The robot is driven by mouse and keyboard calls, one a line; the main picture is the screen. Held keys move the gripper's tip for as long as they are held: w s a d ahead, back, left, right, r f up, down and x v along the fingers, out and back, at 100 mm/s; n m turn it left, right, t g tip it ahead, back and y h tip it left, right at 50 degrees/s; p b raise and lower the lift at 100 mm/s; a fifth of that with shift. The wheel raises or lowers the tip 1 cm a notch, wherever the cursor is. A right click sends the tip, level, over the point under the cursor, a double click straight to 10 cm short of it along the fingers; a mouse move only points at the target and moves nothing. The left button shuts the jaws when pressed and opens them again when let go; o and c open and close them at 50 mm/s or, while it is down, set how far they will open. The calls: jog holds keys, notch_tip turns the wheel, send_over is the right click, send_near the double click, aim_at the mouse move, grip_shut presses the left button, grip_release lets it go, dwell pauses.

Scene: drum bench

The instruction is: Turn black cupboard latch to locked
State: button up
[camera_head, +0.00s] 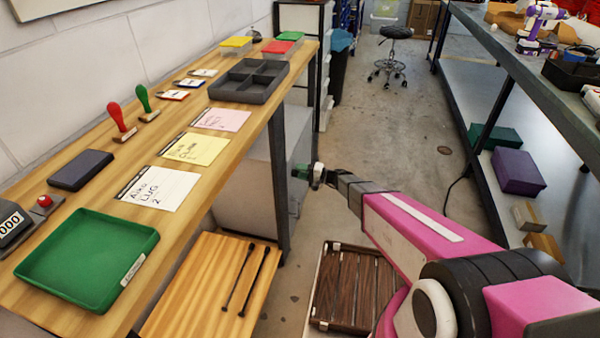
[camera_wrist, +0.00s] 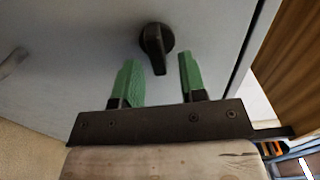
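The black latch (camera_wrist: 156,42) is a round knob with a pointed handle on the grey cupboard door, seen in the wrist view. Its handle points downward in that picture, leaning slightly right. My gripper (camera_wrist: 158,63) is open, its two green fingers apart on either side of the handle's lower end. Whether either finger touches the latch I cannot tell. In the head view, my gripper (camera_head: 303,172) is beside the grey cupboard (camera_head: 246,176) under the wooden bench.
The wooden bench (camera_head: 225,143) holds a green tray (camera_head: 88,258), cards, stamps and a dark divided tray (camera_head: 248,80). A low wooden surface (camera_head: 195,290) with two black rods and a brown slatted crate (camera_head: 352,285) are below. The aisle floor beyond is mostly clear.

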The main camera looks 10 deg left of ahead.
jog(key=d, duration=1)
jog(key=shift+s+d, duration=0.15)
jog(key=shift+s, duration=0.05)
